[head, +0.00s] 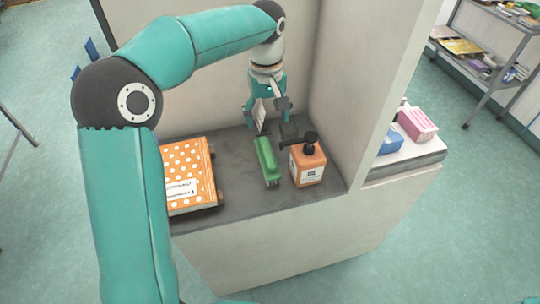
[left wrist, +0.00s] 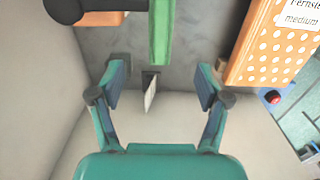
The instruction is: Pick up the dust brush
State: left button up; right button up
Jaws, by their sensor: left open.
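A green dust brush (head: 266,162) lies on the grey shelf top, between the orange polka-dot box and the orange bottle. Its green body also shows at the top of the left wrist view (left wrist: 161,30). My left gripper (head: 266,110) hangs above the back of the shelf, behind the brush. In the left wrist view its two fingers (left wrist: 161,88) are wide apart, with nothing held between them. The brush lies beyond the fingertips, not touched. My right gripper is not in view.
An orange bottle (head: 309,170) with a black pump stands right of the brush. An orange polka-dot box (head: 191,175) lies to the left. A small white card (left wrist: 150,97) stands below the open fingers. Pale walls (head: 335,80) close the back and right.

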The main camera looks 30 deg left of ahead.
aim_at(268, 152)
pick_arm(q)
notch_tip(268, 152, down, 11)
jog(key=shift+s+a+f, duration=0.1)
jog(key=shift+s+a, duration=0.05)
jog(key=f, duration=0.1)
jog(key=f+p, duration=0.2)
jog(key=f, duration=0.1)
jog(key=shift+w+f, duration=0.1)
jog(key=shift+w, duration=0.15)
jog(key=shift+f, duration=0.6)
jog(key=c, duration=1.3)
jog(key=shift+r, duration=0.15)
jog(key=shift+c, duration=0.2)
